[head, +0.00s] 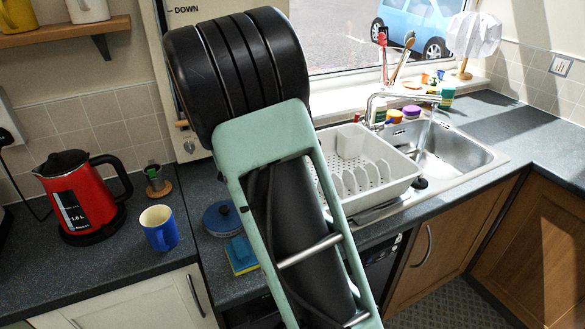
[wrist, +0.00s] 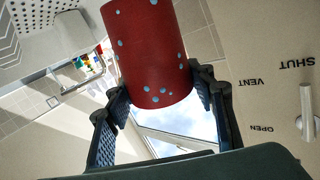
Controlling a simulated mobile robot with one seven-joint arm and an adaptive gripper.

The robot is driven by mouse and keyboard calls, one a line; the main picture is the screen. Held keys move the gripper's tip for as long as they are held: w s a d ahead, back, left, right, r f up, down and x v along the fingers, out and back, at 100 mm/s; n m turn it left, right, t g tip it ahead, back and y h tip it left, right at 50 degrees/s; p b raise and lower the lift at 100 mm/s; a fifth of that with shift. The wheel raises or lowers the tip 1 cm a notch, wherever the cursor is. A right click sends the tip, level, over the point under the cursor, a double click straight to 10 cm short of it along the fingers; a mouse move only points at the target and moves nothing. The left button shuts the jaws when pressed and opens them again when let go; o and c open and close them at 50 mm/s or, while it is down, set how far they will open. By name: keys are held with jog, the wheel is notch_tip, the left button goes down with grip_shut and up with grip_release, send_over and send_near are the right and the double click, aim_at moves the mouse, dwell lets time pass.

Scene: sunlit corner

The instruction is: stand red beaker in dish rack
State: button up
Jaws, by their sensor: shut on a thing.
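The red beaker (wrist: 150,55) with pale blue dots fills the top middle of the wrist view. My gripper (wrist: 160,88) is shut on it, with one dark ribbed finger on either side. The beaker's top edge is cut off by the frame. In the head view my arm hides both gripper and beaker. The white dish rack (head: 405,180) stands on the drainer left of the sink basin, with several upright prongs inside; its left part is behind my arm. A white perforated surface in the wrist view's top left corner looks like the rack.
The sink basin (head: 448,150) and running tap (head: 372,108) are right of the rack. A red kettle (head: 85,195), blue mug (head: 159,228), blue lidded pot (head: 222,218) and sponge (head: 241,256) stand left. A window sill with small items is behind. The right counter is clear.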

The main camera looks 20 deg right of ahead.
jog(key=w+d+r+h+b, duration=0.1)
jog(key=w+d+r+h, duration=0.1)
jog(key=w+d, duration=0.25)
notch_tip(320, 180, down, 10)
jog(key=n, duration=0.1)
jog(key=shift+s+d+t, duration=0.2)
jog(key=shift+d+t, duration=0.1)
jog(key=shift+d, duration=0.05)
jog(key=shift+f+b, duration=0.35)
jog(key=shift+b, duration=0.2)
jog(key=shift+f, duration=0.1)
